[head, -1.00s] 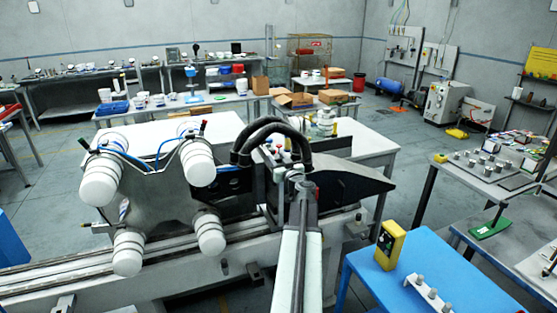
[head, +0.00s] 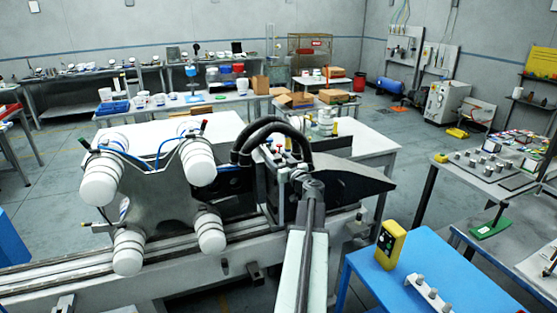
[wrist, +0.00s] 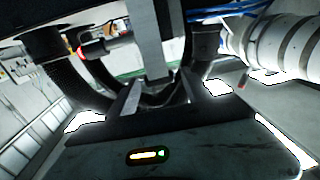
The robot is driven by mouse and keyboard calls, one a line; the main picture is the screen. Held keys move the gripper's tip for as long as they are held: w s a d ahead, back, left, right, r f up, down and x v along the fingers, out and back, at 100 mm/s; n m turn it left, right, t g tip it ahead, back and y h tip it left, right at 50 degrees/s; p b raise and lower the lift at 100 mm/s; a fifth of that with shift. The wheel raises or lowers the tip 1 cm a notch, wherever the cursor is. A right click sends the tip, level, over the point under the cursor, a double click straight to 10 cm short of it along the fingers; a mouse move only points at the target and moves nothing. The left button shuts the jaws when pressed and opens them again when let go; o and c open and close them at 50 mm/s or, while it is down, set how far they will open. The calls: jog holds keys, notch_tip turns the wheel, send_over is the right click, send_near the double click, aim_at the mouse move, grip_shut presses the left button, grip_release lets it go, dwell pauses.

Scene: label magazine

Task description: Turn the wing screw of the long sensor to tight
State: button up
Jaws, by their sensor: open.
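My gripper (wrist: 160,92) shows in the wrist view with its two pale fingers apart and nothing seen between them. In the head view my own arm hides most of it, close to the black hoses of the machine. A dark grey cylindrical body with a glowing red ring (wrist: 104,46) lies left of and beyond the fingers, apart from them; it may be a sensor. In the head view small red-topped fittings (head: 281,148) stand on the machine just behind my arm's end. I cannot tell which is the long sensor, and I cannot make out its wing screw.
Thick black hoses (head: 262,130) arch close to my arm's end. White bottle-like cylinders (head: 99,183) on a bracket stand left; similar white cylinders (wrist: 280,42) show at right in the wrist view. A blue table (head: 455,270) with a yellow device (head: 391,245) stands front right.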

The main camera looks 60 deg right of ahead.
jog(key=v, duration=0.7)
jog(key=shift+s, duration=0.15)
